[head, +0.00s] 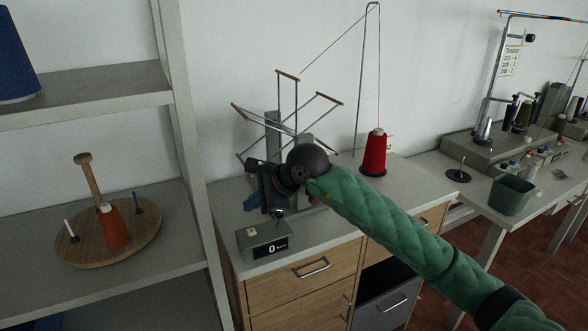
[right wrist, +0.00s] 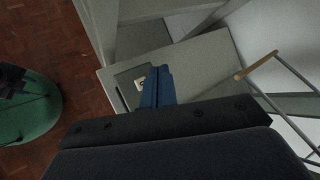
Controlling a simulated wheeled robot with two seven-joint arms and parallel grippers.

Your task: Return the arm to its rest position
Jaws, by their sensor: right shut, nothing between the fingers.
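My right arm (head: 400,232), in a green quilted sleeve, reaches in from the lower right of the head view over the wooden-fronted cabinet. Its black right gripper (head: 251,202) is above the cabinet top, in front of the yarn winder frame (head: 296,105) and partly hiding it. The blue fingers (right wrist: 156,88) are together and empty in the right wrist view. A grey counter box (head: 264,241) reading 0 stands on the cabinet top just below the gripper. My left gripper is not in view.
A red yarn cone (head: 375,154) stands on the cabinet top (head: 330,228), its thread rising over a tall stand. A shelf (head: 160,270) at left holds a round wooden spool stand (head: 82,246). A grey-green bin (head: 512,196) and machines stand on the right bench.

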